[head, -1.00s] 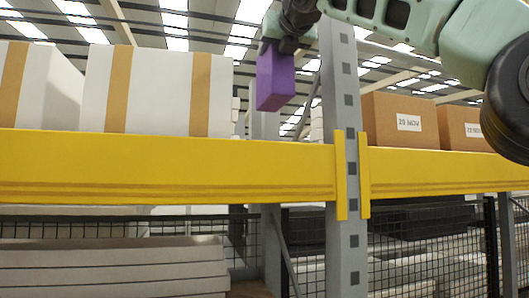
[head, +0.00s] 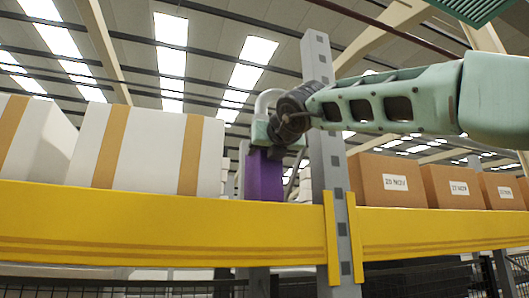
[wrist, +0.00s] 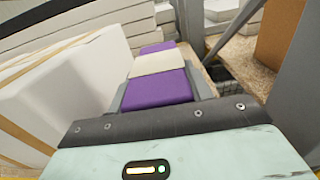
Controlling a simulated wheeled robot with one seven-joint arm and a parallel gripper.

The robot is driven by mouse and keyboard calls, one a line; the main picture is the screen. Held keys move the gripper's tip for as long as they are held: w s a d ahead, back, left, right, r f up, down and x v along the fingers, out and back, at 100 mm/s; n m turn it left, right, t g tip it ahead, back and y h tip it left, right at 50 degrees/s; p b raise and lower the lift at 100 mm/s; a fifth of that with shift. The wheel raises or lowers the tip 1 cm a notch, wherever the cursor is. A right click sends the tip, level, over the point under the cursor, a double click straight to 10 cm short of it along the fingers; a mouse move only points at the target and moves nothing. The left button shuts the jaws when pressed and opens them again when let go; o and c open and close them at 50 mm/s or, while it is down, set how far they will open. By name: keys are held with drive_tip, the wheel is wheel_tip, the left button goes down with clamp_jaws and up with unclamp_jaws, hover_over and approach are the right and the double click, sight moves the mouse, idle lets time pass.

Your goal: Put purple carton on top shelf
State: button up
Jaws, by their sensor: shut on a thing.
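The purple carton (head: 264,176) is upright in the head view, just behind the yellow shelf beam (head: 160,225), between a white box and the grey post. Its lower end meets or passes behind the beam's top edge, so I cannot tell whether it rests on the shelf. My gripper (head: 266,148) is above it, shut on its upper part. In the wrist view the carton (wrist: 158,90) shows purple with a pale band across it, between the grey fingers. The wrist view also shows a brown shelf board (wrist: 212,82) beside it.
A large white box (head: 150,150) with tan bands stands close on the left. The grey post (head: 332,180) rises close on the right. Brown labelled boxes (head: 390,183) stand beyond the post. White stacked slabs (wrist: 80,40) lie behind.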

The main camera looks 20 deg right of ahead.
drive_tip(key=o, duration=1.5)
drive_tip(key=shift+o, duration=0.2)
drive_tip(key=s+b, duration=0.6)
drive_tip(key=s, duration=0.6)
